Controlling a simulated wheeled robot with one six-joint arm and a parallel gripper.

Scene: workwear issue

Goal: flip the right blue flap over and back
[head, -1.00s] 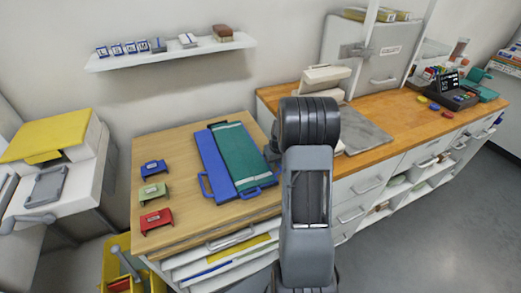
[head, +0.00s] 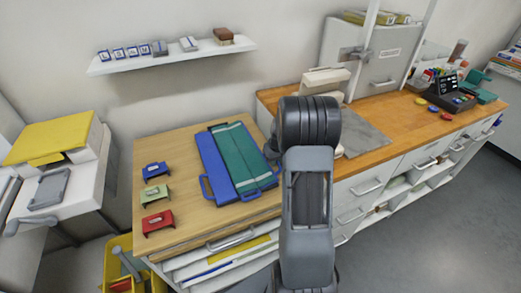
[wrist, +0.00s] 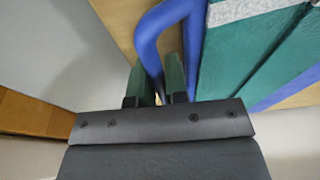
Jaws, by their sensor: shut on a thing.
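The blue folding board (head: 213,165) lies on the light wooden table, with a green cloth (head: 238,160) on its middle and right part. A lengthwise line runs down the cloth, and the board looks flat. In the wrist view, a blue loop handle (wrist: 150,40) at the right flap's edge passes between the fingers of my gripper (wrist: 158,82). My gripper is shut on this handle, beside the green cloth (wrist: 250,65). In the head view my arm hides the gripper and part of the board's right side.
A wooden counter (head: 400,115) with a grey plate lies right of my arm. A shelf (head: 175,55) hangs above.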

